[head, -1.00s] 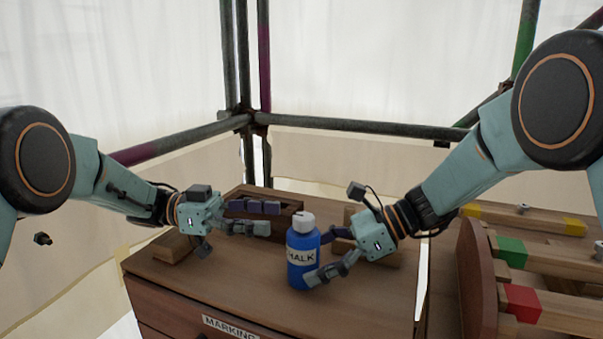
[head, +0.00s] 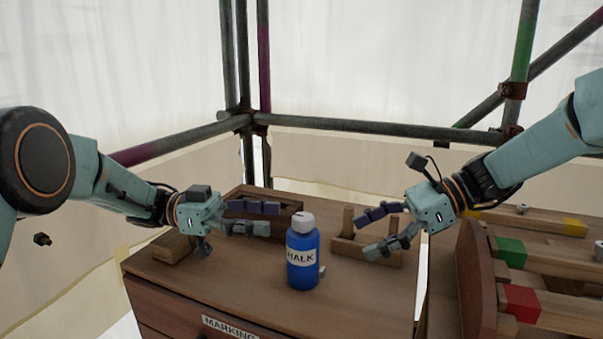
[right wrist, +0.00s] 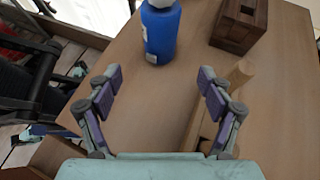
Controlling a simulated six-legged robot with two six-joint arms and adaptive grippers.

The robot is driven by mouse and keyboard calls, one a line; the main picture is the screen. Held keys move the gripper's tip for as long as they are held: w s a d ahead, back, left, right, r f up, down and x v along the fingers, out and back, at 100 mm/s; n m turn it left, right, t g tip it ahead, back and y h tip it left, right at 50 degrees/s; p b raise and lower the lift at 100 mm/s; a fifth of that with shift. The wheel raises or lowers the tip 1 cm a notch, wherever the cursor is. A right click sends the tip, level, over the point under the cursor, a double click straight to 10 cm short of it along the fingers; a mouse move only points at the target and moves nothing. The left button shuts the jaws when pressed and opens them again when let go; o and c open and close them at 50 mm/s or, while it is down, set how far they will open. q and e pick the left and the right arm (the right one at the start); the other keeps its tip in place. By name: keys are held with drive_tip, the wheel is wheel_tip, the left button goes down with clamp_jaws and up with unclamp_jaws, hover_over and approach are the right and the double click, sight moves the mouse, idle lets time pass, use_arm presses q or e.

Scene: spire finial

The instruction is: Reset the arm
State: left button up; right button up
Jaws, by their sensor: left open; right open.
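My left gripper (head: 250,217) is open over the left part of the wooden cabinet top, in front of a dark wooden box (head: 282,203). My right gripper (head: 376,232) is open and empty, to the right of the blue chalk bottle (head: 302,262) and apart from it. The bottle stands upright with a pale cap and a label reading CHALK. In the right wrist view, the open fingers (right wrist: 160,92) show at both sides, with the bottle (right wrist: 161,32) beyond them and nothing between them.
A wooden holder with an upright post (head: 347,222) stands by my right gripper's fingers. A rack (head: 535,258) with green, red and yellow marked bars stands at the right. Scaffold poles (head: 345,126) cross behind. The cabinet's front right top is clear.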

sight(308, 262)
drive_tip(key=x, duration=1.2)
drive_tip(key=shift+a, duration=0.1)
use_arm(q)
drive_tip(key=shift+s+d, duration=0.2)
drive_tip(key=shift+d, duration=0.95)
drive_tip(key=shift+a, duration=0.1)
